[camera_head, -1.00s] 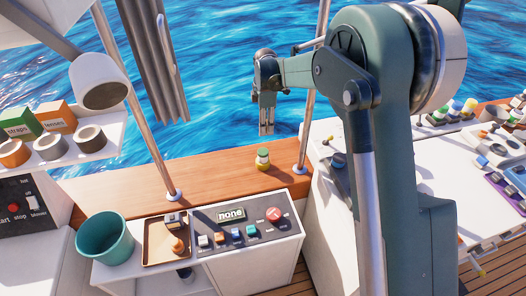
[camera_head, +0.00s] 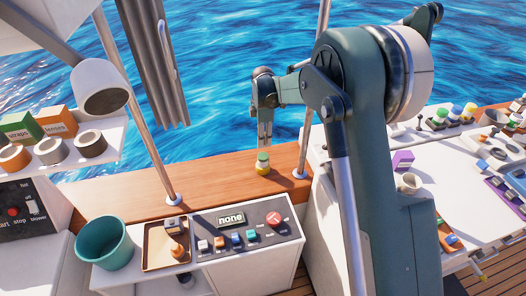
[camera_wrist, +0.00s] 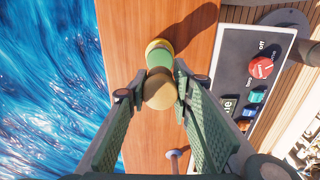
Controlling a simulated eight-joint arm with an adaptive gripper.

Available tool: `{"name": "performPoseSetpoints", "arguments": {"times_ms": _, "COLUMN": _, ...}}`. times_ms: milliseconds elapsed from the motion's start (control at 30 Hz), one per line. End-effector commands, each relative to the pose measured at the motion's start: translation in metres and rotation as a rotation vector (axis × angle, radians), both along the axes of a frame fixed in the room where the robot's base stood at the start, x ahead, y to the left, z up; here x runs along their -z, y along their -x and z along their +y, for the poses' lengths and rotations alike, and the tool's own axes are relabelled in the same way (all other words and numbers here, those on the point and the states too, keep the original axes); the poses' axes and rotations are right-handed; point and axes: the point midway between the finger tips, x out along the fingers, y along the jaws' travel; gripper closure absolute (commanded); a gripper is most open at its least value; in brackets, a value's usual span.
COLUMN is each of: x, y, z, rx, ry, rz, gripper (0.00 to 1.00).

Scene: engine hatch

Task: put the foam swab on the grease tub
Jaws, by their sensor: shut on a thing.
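The foam swab (camera_head: 263,166) appears to be the small upright piece on the wooden ledge, with a yellow base and a green part above it. In the wrist view its rounded tan top (camera_wrist: 160,92) is between the fingertips, with the green and yellow parts beyond. My gripper (camera_head: 264,147) points down over the ledge and is shut on this top. The swab appears to stand on the ledge still. I cannot tell for sure which thing is the grease tub.
The wooden ledge (camera_head: 215,171) borders open water. A control panel (camera_head: 245,232), a brown tray (camera_head: 150,262) and a teal bucket (camera_head: 104,243) are in front. A pole (camera_head: 309,130) stands close right of my gripper. Small jars (camera_head: 455,112) stand on the right counter.

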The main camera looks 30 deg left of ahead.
Motion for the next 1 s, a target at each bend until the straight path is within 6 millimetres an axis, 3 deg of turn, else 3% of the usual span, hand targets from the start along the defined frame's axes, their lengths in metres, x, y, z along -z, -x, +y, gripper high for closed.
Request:
{"name": "performPoseSetpoints", "arguments": {"times_ms": 200, "x": 0.026, "y": 0.0, "z": 0.0, "rx": 0.0, "ry": 0.0, "rz": 0.0, "gripper": 0.89}}
{"name": "performPoseSetpoints", "arguments": {"times_ms": 667, "x": 0.032, "y": 0.0, "z": 0.0, "rx": 0.0, "ry": 0.0, "rz": 0.0, "gripper": 0.89}}
{"name": "performPoseSetpoints", "arguments": {"times_ms": 1000, "x": 0.063, "y": 0.0, "z": 0.0, "rx": 0.0, "ry": 0.0, "rz": 0.0, "gripper": 0.89}}
